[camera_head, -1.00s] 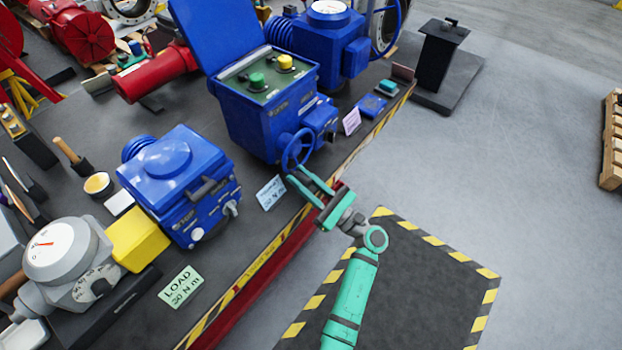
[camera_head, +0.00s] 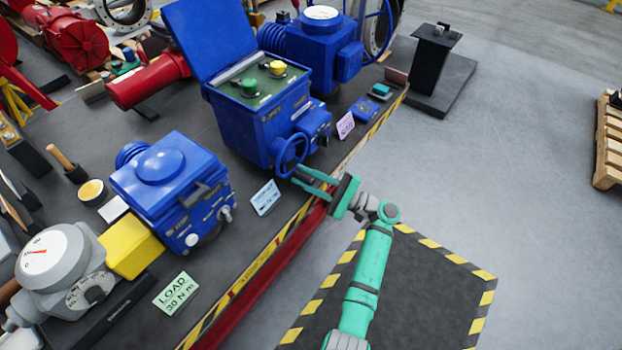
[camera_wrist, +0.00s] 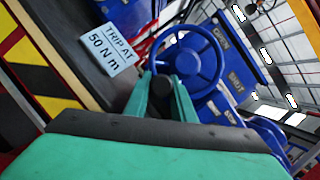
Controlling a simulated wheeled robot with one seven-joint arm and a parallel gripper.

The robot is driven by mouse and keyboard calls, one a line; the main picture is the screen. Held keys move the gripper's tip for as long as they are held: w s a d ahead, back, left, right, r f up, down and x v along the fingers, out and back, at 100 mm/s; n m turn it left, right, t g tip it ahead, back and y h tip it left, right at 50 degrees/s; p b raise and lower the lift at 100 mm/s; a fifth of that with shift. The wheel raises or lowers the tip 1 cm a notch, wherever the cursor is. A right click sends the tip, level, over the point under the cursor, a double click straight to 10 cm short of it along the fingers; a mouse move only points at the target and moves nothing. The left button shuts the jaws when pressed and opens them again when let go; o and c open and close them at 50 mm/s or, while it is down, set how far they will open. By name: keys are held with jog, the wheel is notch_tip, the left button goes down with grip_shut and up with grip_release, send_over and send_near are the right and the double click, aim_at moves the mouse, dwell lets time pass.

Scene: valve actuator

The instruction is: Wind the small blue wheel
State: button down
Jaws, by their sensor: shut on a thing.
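The small blue wheel (camera_head: 291,154) is a spoked handwheel low on the front of the blue actuator box (camera_head: 258,128) with the raised lid. It fills the upper middle of the wrist view, with its rim (camera_wrist: 219,62) and spokes plain to see. My green gripper (camera_head: 299,178) reaches to the lower rim from the right. In the wrist view my gripper (camera_wrist: 164,92) has its two fingers on either side of a dark knob (camera_wrist: 162,86) at the wheel's near rim, and it is shut on that knob. The fingers hide part of the knob and rim.
A "TRIP AT 50 Nm" card (camera_wrist: 109,48) stands beside the wheel. A second blue unit (camera_head: 172,185), a yellow block (camera_head: 131,247) and a grey dial gauge (camera_head: 55,265) stand on the bench to the left. Open floor (camera_head: 500,170) lies right of the striped bench edge.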

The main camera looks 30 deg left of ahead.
jog(key=shift+f, duration=0.1)
dwell(0.4)
jog(key=c, duration=1.5)
grip_release()
jog(key=v, duration=1)
jog(key=shift+w+d, duration=0.2)
jog(key=shift+d, duration=0.2)
